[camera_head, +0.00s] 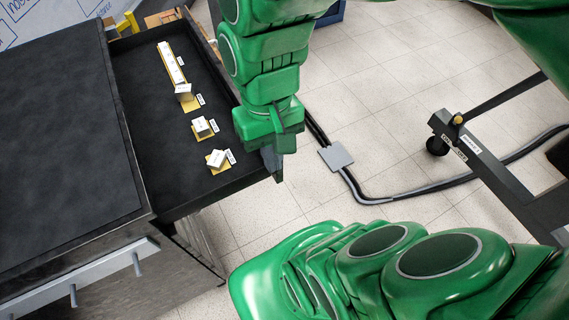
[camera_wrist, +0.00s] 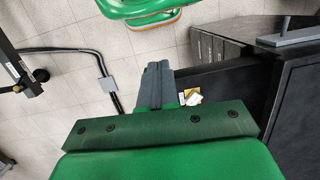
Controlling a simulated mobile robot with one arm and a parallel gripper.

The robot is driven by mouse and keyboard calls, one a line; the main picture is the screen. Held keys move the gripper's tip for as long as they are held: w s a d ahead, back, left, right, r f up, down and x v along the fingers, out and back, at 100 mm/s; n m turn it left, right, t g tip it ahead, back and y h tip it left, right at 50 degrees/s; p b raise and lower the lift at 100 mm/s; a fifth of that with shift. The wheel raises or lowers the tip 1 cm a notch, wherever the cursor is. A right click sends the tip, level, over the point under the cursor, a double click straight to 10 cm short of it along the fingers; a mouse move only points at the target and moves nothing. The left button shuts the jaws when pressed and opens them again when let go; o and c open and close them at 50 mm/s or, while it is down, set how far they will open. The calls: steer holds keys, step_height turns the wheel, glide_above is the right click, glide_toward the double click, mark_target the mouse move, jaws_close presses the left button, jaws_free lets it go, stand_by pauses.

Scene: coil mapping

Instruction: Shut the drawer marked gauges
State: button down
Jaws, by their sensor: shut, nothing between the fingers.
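The open drawer (camera_head: 150,150) sticks out to the right from a dark cabinet (camera_head: 60,130) in the head view. Inside it several small white blocks on yellow bases lie in a row, each with a small label too small to read. I cannot read a "gauges" mark on the drawer. My gripper (camera_head: 277,172) is at the drawer's outer right end, near its front corner; whether it touches is unclear. In the wrist view my gripper (camera_wrist: 156,72) is shut and empty, with the drawer (camera_wrist: 225,82) to its right.
A grey floor box (camera_head: 336,157) with dark cables lies on the tiled floor right of the drawer. A dark wheeled frame (camera_head: 500,175) stands at the right. A rail with pegs (camera_head: 85,275) runs along the cabinet's near side. Floor between drawer and frame is mostly clear.

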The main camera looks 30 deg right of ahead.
steer(key=w+d+m+y, duration=0.1)
steer(key=w+d+m, duration=0.25)
steer(key=w, duration=0.65)
steer(key=w+d+m+t+y, duration=0.1)
steer(key=w+d+m, duration=0.3)
steer(key=w, duration=0.6)
steer(key=w+d+m, duration=0.3)
steer(key=w+m, duration=0.2)
steer(key=w, duration=0.4)
steer(key=w+d+f+m, duration=0.4)
steer(key=w+d+m, duration=0.1)
steer(key=w+d, duration=0.35)
steer(key=a+f, duration=0.7)
steer(key=f, duration=0.3)
steer(key=shift+f+t+y, duration=0.3)
steer(key=shift+t+y, duration=0.1)
